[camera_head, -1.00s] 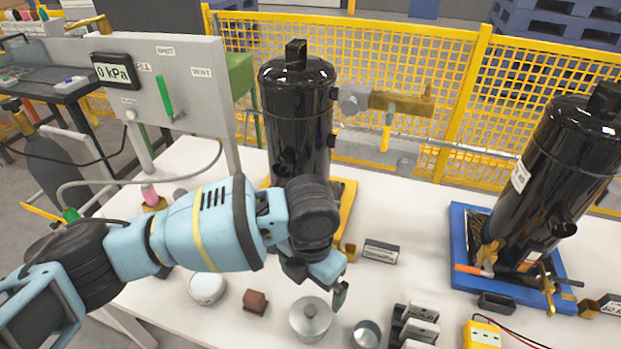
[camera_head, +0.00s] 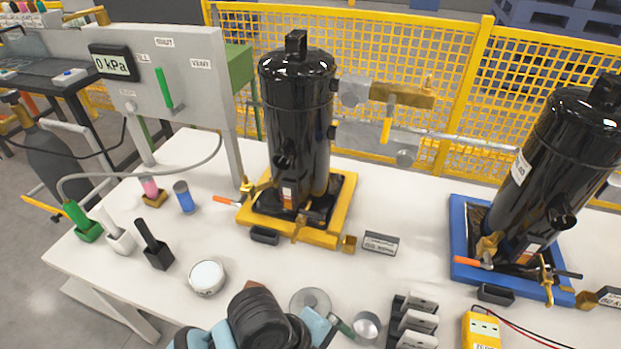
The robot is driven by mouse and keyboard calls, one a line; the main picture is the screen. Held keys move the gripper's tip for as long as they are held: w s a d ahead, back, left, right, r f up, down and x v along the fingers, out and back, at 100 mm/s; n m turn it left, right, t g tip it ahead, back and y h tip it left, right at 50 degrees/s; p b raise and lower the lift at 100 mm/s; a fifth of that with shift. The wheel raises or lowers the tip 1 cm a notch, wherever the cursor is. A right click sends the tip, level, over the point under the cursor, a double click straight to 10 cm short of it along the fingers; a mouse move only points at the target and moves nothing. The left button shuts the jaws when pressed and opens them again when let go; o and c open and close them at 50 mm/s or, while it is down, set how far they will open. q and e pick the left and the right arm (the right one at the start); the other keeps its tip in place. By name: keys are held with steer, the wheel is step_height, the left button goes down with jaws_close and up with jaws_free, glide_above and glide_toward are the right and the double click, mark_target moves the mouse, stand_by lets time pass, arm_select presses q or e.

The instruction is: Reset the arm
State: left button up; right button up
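My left arm (camera_head: 258,318) shows at the bottom edge, with a black wrist joint and light blue links. Its gripper (camera_head: 338,326) is low in the view beside a round metal lid and a small metal cup (camera_head: 366,325). Only a small dark part of the gripper shows, so I cannot tell whether it is open or shut, and no held object is visible. My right arm and gripper are not in view.
A black compressor stands on a yellow pallet (camera_head: 340,215), another on a blue pallet (camera_head: 460,240). A gauge panel (camera_head: 195,85) stands at left. A round white tin (camera_head: 207,277), black-handled block (camera_head: 157,252) and yellow meter (camera_head: 481,330) sit on the white table (camera_head: 400,275).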

arm_select(q)
steer(key=s+a+f+n+y, duration=0.3)
steer(key=s+a+f+n, duration=0.1)
steer(key=s+a+n, duration=0.75)
steer(key=s+a+f+n+y, duration=0.35)
steer(key=s+a+n, duration=0.45)
steer(key=a+n, duration=0.55)
steer(key=w+d+f+t+h+p, duration=0.2)
steer(key=w+f+t, duration=0.3)
steer(key=w+t, duration=0.3)
steer(key=shift+f+m+t+p, duration=0.4)
steer(key=shift+t, duration=0.2)
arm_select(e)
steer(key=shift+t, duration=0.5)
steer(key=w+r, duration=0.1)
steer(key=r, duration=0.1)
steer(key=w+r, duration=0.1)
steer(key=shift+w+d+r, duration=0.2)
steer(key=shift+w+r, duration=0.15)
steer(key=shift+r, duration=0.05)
arm_select(q)
steer(key=shift+w+h, duration=0.1)
steer(key=shift+h, duration=0.15)
